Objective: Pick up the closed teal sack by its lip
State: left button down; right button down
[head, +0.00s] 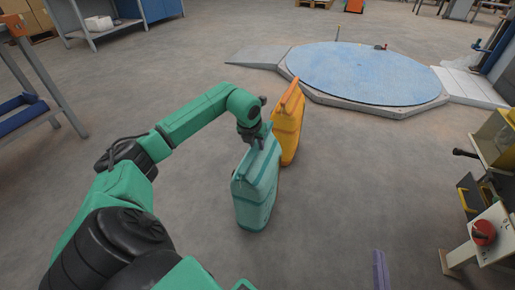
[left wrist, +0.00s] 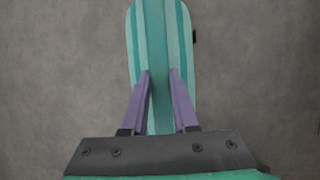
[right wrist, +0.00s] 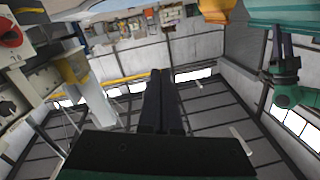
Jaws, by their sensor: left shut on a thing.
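The teal sack (head: 257,190) is upright and closed in the middle of the head view. My left gripper (head: 257,142) comes down on its top and is shut on its lip. In the left wrist view the two purple fingers (left wrist: 160,80) press on both sides of the teal striped sack (left wrist: 158,30). I cannot tell whether the sack's base touches the floor. My right gripper (right wrist: 162,75) is empty, its fingers together; a purple finger (head: 380,268) shows at the head view's bottom edge.
An orange sack (head: 288,125) stands close behind the teal one. A round blue platform (head: 360,75) with a ramp lies further back. A stand with a red button (head: 483,233) is at the right. Benches are at the left. Floor left and right of the sacks is clear.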

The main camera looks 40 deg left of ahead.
pick_arm(q)
jog(key=shift+w+r, duration=0.1)
jog(key=shift+r, duration=0.15)
